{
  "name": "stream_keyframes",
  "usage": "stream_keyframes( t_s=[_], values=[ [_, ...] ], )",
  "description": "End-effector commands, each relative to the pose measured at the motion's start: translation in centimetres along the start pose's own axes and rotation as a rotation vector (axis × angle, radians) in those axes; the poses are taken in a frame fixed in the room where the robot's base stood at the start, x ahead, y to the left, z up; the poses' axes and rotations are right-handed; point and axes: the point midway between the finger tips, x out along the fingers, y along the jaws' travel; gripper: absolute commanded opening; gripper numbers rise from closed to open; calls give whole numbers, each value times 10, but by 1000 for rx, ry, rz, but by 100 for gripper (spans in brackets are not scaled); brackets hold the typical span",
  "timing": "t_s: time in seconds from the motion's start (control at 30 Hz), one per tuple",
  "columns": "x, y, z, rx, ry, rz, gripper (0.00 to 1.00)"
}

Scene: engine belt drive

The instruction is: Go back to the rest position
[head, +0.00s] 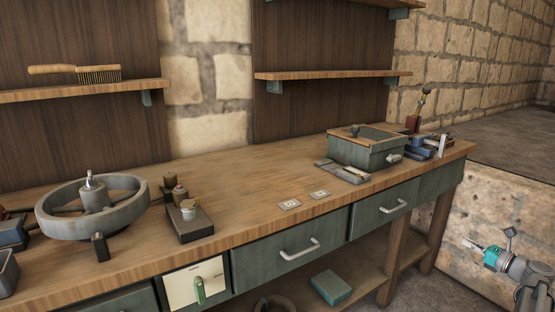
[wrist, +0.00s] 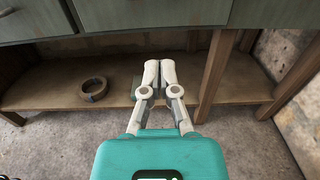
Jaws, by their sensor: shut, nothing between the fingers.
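My gripper (head: 474,244) is at the lower right in the head view, in front of the bench's right end and below the tabletop. In the wrist view my gripper (wrist: 158,66) points towards the lower shelf, with its two pale fingers together and nothing between them. The wooden workbench (head: 245,165) with green drawers stands in front of me. My gripper looks apart from the bench, and no object hangs from it.
A grey wheel (head: 125,216) and a small block with a pot (head: 190,225) stand on the bench's left. A green box (head: 365,152) stands at the right. A ring (wrist: 92,89) lies on the lower shelf (wrist: 45,90). The floor (wrist: 50,145) below looks clear.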

Motion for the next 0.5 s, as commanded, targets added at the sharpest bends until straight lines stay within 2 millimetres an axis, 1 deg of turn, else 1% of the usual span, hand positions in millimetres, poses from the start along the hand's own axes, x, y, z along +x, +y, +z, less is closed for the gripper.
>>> stream_keyframes(
  t_s=[0.37, 0.5],
  values=[
    [28, 28, -15, -95, 76, 57, 0],
    [44, 47, -24, -155, 122, 97, 0]
  ],
)
